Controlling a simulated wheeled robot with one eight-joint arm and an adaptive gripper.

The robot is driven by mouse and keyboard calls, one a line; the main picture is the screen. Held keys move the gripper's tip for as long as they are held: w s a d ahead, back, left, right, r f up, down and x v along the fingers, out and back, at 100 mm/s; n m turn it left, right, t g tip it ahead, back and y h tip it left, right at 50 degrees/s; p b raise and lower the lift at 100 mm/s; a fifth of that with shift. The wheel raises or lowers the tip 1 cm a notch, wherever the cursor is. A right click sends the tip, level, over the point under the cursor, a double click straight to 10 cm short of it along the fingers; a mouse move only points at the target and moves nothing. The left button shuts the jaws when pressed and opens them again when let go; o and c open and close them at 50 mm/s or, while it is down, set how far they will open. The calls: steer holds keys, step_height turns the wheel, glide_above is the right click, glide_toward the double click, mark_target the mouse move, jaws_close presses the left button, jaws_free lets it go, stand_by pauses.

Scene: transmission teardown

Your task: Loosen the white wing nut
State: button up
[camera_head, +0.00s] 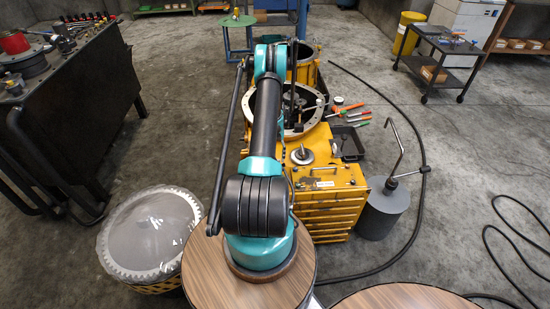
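A yellow transmission housing (322,150) stands on a yellow drawer cabinet beyond my base, with a round metal flange (322,126) around its dark opening. A small pale piece (309,108) shows inside the opening, too small to tell whether it is the white wing nut. My teal and black arm reaches forward over the left side of the housing. Its slim dark end section comes down over the opening, where my gripper (293,108) is small and dark against the interior. Its fingers cannot be told apart, nor whether they touch anything.
A grey canister (383,213) with a bent rod stands right of the cabinet. A black hose (421,170) curves across the floor.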

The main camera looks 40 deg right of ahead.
steer(key=shift+o, duration=0.6)
steer(key=v, duration=0.8)
steer(key=shift+c, duration=0.5)
